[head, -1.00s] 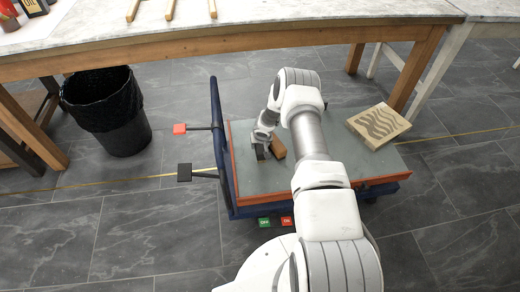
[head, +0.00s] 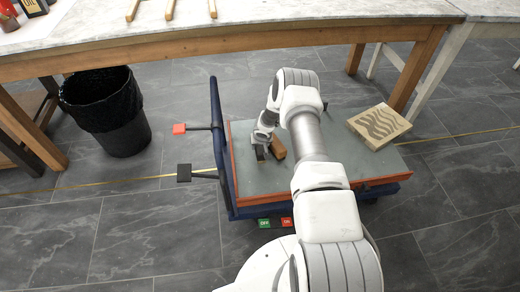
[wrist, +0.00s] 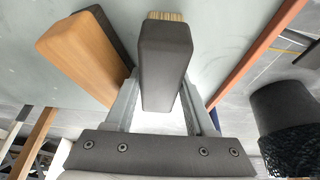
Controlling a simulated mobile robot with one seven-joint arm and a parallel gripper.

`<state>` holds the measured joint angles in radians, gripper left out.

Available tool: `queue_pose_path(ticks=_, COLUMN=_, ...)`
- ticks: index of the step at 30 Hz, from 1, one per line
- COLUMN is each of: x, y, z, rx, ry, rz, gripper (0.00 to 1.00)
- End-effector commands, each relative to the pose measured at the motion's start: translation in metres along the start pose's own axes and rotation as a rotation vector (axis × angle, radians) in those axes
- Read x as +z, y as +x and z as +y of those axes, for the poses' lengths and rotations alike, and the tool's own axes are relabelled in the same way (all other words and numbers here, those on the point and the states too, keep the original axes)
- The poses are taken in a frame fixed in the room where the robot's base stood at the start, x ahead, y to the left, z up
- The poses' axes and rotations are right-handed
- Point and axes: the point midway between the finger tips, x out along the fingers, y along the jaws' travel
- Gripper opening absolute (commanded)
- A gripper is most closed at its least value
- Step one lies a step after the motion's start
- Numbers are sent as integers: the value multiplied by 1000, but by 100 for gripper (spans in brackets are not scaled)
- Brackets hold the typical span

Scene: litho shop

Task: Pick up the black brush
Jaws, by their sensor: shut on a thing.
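The black brush (wrist: 163,65) is a dark block with pale bristles showing at its far end in the wrist view. It sits between the two fingers of my gripper (wrist: 160,100), which is shut on it. In the head view, the dark brush (head: 261,153) shows small under my gripper (head: 262,145), at the tabletop of the blue cart. I cannot tell whether it is touching that surface. My arm hides part of the area around it.
A brown wooden block (wrist: 85,55) lies close to the left of my gripper in the wrist view, with a dark part behind it; it also shows in the head view (head: 279,148). A carved block (head: 379,125) lies at the cart top's (head: 240,170) right. A black bin (head: 105,110) stands left.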

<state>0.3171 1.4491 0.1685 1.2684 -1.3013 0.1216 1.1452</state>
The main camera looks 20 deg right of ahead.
Motion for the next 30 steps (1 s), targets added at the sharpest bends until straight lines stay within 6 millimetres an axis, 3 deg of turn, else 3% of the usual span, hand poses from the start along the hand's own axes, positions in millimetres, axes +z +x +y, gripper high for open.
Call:
queue_pose_path(ticks=14, x=-5, y=-11, z=0, rx=0, ry=0, rz=1, gripper=0)
queue_pose_path(ticks=24, x=-34, y=-79, z=0, rx=0, ry=0, rz=2, gripper=0)
queue_pose_path(ticks=30, x=-40, y=-96, z=0, rx=0, ry=0, rz=1, gripper=0)
